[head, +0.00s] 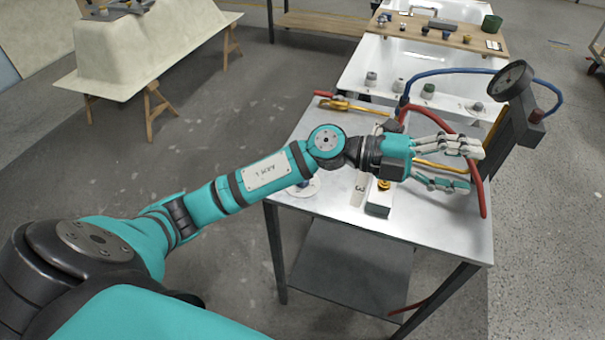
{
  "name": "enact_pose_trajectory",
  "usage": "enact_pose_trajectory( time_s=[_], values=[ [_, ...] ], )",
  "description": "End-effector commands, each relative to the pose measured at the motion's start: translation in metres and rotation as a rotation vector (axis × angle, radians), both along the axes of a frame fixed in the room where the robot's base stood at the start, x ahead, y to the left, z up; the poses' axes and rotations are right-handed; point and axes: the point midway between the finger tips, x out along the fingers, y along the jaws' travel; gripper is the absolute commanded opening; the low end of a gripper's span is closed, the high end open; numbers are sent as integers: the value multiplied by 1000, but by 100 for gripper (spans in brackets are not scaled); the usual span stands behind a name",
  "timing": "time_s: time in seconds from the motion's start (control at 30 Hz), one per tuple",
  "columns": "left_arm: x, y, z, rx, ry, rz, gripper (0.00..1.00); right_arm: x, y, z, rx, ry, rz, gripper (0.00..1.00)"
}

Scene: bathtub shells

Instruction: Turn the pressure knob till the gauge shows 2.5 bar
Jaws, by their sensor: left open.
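A round dark pressure gauge (510,81) tops an upright dark and orange stand (512,138) at the right edge of the metal table (335,211). Its face is seen at a slant and its reading is too small to tell. I cannot tell which part is the pressure knob. My left gripper (471,167) reaches across the table from the left, its fingers spread and open, pointing at the stand, lower than the gauge. It appears empty. My right gripper is out of view.
A red hose (482,190) and a blue hose (450,71) run around the stand. A yellow-topped grey block (379,198) and a yellow-handled tool (345,105) lie on the table. A white tub shell (385,62) with several small pots stands behind.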

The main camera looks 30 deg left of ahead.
Motion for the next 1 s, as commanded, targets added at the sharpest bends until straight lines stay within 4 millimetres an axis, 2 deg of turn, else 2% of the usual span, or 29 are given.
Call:
enact_pose_trajectory(
  time_s=[0.07,0.13,0.17,0.27,0.3,0.4,0.5,0.53,0.63,0.77,1.0],
  values=[
    [0,11,-24,257,-36,-108,57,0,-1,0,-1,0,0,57],
    [2,34,-50,494,-23,-172,57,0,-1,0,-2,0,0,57],
    [5,50,-60,600,-10,-188,57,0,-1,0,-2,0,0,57],
    [18,116,-83,940,80,-191,57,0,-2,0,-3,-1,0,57],
    [22,147,-86,1064,130,-173,57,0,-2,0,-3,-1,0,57],
    [28,219,-82,1317,266,-100,57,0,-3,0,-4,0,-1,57],
    [26,272,-69,1481,388,-24,57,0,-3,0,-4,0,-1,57],
    [25,283,-66,1513,416,-8,57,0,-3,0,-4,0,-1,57],
    [22,307,-58,1579,480,34,57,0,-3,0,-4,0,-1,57],
    [20,313,-63,1600,503,42,57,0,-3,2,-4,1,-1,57],
    [19,312,-106,1598,502,37,57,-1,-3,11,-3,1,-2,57]
  ],
)
